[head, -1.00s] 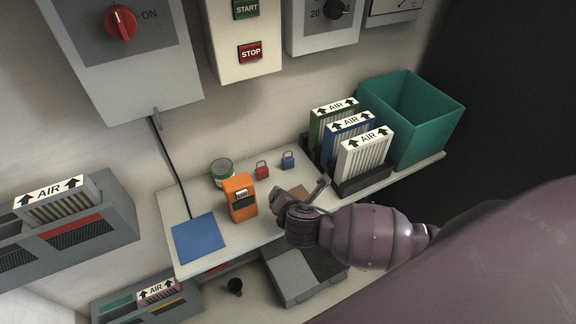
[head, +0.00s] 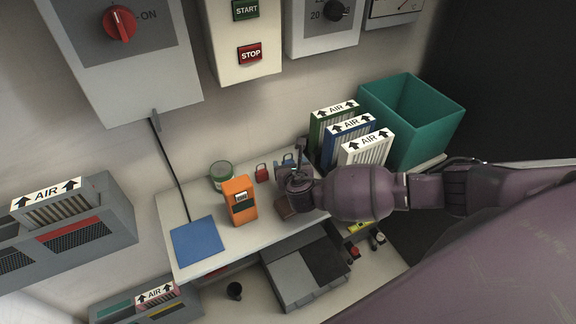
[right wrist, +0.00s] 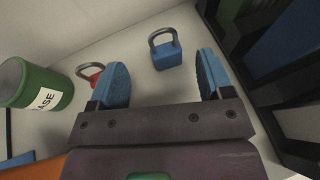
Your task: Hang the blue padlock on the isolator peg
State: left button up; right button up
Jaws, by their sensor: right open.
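The blue padlock (head: 288,160) stands on the white shelf, partly hidden by my right gripper (head: 297,166) in the head view. In the right wrist view the blue padlock (right wrist: 167,55) is upright with its grey shackle on top. My right gripper (right wrist: 163,77) is open and empty. Its blue-padded fingers point toward the padlock, which sits ahead of the gap between them. The isolator (head: 119,45) is a grey wall box with a red knob at ON. A small grey peg (head: 155,122) shows at its lower edge. My left gripper is not in view.
A red padlock (head: 261,172) stands left of the blue one, close by my left-hand finger in the wrist view. A green tin (head: 221,175) and orange meter (head: 240,200) are further left.

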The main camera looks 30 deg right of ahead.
aim_at(288, 162)
jog(key=shift+d+r+x, duration=0.1)
jog(key=shift+x, duration=1.2)
jog(key=shift+d+r+x, duration=0.1)
jog(key=shift+r+x, duration=0.05)
jog(key=shift+x, duration=1.15)
jog(key=c, duration=1)
jog(key=shift+r, duration=0.55)
notch_tip(288, 162, up, 19)
jog(key=shift+p, duration=0.9)
